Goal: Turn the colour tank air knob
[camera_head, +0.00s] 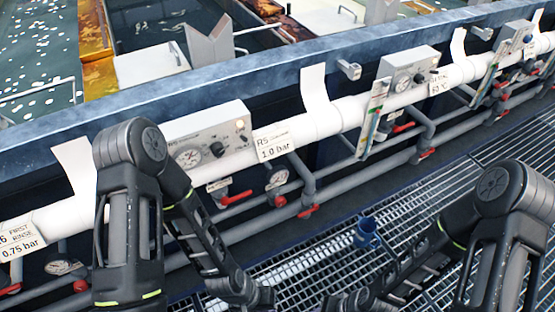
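A grey control box (205,138) is fixed on the white pipe at centre left. Its face carries a round gauge (188,157), a black knob (217,149) and a small pale knob at the upper right. A tag reading R5 and 1.0 bar (274,143) hangs just right of this box; its small word is hard to read. A second grey box (408,75) with a gauge and dark knob sits farther right. My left forearm runs down in front of the pipes, below the first box. My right forearm runs down to the bottom edge. Neither gripper's fingers show.
Several red-handled valves (236,199) line the grey pipes under the white pipe. A blue cup-like object (367,232) stands on the metal grating (320,268). A long blue tank rim (290,62) runs behind the boxes, with liquid-filled tanks beyond. White upright flaps rise along the pipe.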

